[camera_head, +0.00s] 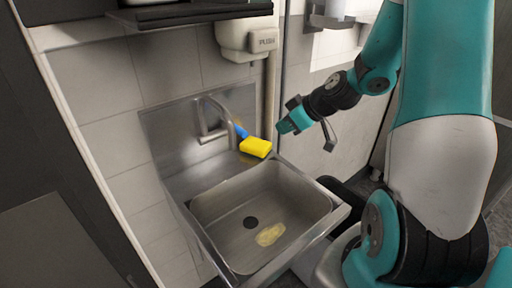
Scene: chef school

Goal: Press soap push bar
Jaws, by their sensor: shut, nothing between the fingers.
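The soap dispenser (234,36) is a white wall unit above the sink, with its top hidden under the shelf. Its push bar (263,40) is a pale block marked "PUSH" on the front right. My gripper (281,127) is below and a little to the right of the push bar in the picture, apart from it. It is shut and empty, small and dark at the tip, and points left toward the wall side of the sink.
A steel sink (215,215) with a curved faucet (217,117) stands below. A yellow sponge (256,147) and a blue item (240,130) lie on its back ledge. A shelf (190,12) overhangs the dispenser's left. A vertical pipe (271,90) runs beneath the push bar.

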